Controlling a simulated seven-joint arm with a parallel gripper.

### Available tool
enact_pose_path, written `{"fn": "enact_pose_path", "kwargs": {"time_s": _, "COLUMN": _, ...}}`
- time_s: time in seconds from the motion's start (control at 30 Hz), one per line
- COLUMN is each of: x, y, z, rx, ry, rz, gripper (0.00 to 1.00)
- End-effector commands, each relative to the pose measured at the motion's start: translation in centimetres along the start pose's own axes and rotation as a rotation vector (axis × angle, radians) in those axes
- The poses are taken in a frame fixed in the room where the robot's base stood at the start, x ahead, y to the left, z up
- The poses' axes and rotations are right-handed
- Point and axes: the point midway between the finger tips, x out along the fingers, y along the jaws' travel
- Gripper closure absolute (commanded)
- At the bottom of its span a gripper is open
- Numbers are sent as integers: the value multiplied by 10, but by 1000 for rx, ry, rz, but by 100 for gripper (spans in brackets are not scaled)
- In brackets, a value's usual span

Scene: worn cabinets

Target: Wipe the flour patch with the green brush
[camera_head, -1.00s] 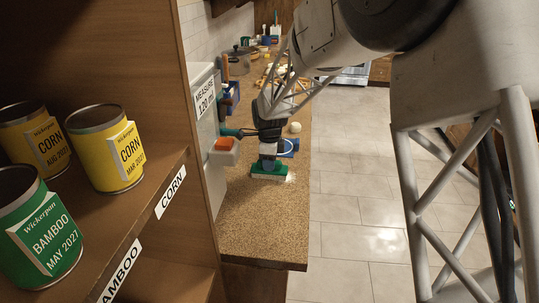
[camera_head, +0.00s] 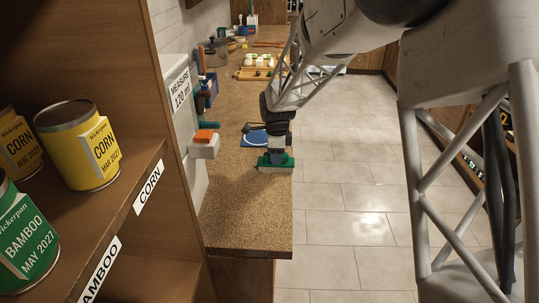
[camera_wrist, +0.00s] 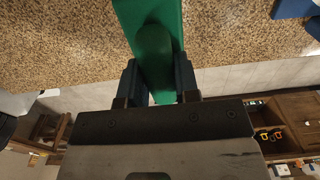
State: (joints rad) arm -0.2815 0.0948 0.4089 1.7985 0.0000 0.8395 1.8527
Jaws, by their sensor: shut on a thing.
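My gripper (camera_head: 277,147) points down over the speckled worktop and is shut on the green brush (camera_head: 276,161). The brush's wide green head with a pale underside is at the worktop's right edge; whether it touches the surface I cannot tell. In the wrist view, my gripper (camera_wrist: 157,82) has its two dark fingers on either side of the green handle (camera_wrist: 154,45), with speckled worktop beyond. I cannot make out a flour patch in either view; it may be hidden under or behind the brush.
A blue item with a pale ring (camera_head: 255,138) lies left of the brush. A white box with an orange top (camera_head: 204,143) is on the left wall side. A board with several items (camera_head: 256,72) lies farther back. The near worktop (camera_head: 245,215) is clear. Shelf cans (camera_head: 80,145) stand at left.

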Motion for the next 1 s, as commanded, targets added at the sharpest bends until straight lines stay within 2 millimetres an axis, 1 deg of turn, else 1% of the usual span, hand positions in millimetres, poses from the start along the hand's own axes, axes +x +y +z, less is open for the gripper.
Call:
{"fn": "enact_pose_path", "kwargs": {"time_s": 0.23, "x": 0, "y": 1, "z": -16, "rx": 1, "ry": 0, "rz": 1, "gripper": 93}}
{"fn": "enact_pose_path", "kwargs": {"time_s": 0.63, "x": 0, "y": 0, "z": 14, "rx": -2, "ry": 0, "rz": 0, "gripper": 93}}
{"fn": "enact_pose_path", "kwargs": {"time_s": 1.0, "x": 0, "y": 0, "z": 48, "rx": -2, "ry": 0, "rz": 1, "gripper": 93}}
